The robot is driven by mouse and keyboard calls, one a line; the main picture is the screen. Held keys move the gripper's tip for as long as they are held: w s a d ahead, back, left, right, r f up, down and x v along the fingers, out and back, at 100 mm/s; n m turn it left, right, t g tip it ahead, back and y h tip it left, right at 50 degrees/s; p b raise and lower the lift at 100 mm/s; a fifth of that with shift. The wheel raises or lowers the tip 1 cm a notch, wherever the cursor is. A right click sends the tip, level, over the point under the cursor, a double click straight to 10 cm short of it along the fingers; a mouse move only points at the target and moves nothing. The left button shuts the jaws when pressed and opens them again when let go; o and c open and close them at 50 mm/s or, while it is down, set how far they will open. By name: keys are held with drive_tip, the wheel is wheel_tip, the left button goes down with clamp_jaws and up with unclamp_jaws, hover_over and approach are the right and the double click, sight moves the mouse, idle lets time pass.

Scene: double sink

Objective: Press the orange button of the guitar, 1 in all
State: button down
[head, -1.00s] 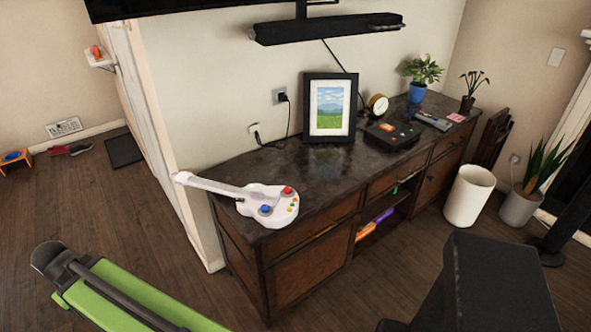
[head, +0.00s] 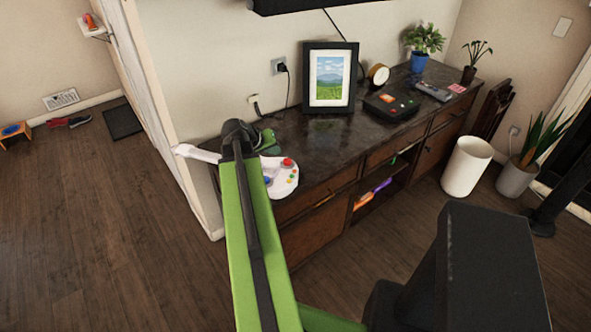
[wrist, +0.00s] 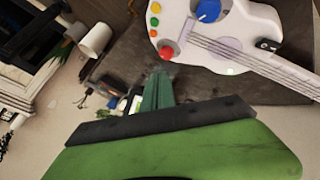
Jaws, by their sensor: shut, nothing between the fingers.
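The toy guitar (head: 284,182) is white and lies on the near left end of the dark cabinet top. My arm hides part of its body and neck in the head view. In the wrist view the guitar (wrist: 235,30) shows a large red button (wrist: 166,51), a blue knob (wrist: 207,10) and small yellow, green and orange buttons. The orange button (wrist: 154,33) lies near the body's left edge, just above the red one. My gripper (wrist: 158,76) is shut and empty, its fingertips below the red button in that view. In the head view my gripper (head: 269,140) is above the guitar's far side.
A picture frame (head: 330,78) stands behind the guitar on the cabinet (head: 330,150). A black device with a red button (head: 392,104), a tape roll (head: 378,74) and a blue-potted plant (head: 419,60) are farther right. A white bin (head: 467,166) stands on the floor.

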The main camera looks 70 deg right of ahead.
drive_tip(key=r+m, duration=0.1)
hover_over(293, 173)
drive_tip(key=shift+s+g+h, duration=0.1)
drive_tip(key=shift+g+h, duration=0.2)
drive_tip(key=shift+g, duration=0.1)
drive_tip(key=shift+a, duration=0.1)
wheel_tip(293, 173, down, 9)
drive_tip(key=b, duration=0.9)
drive_tip(key=shift+r, duration=0.1)
idle(1.0)
drive_tip(key=shift+f+b, duration=0.3)
drive_tip(key=shift+f, duration=0.1)
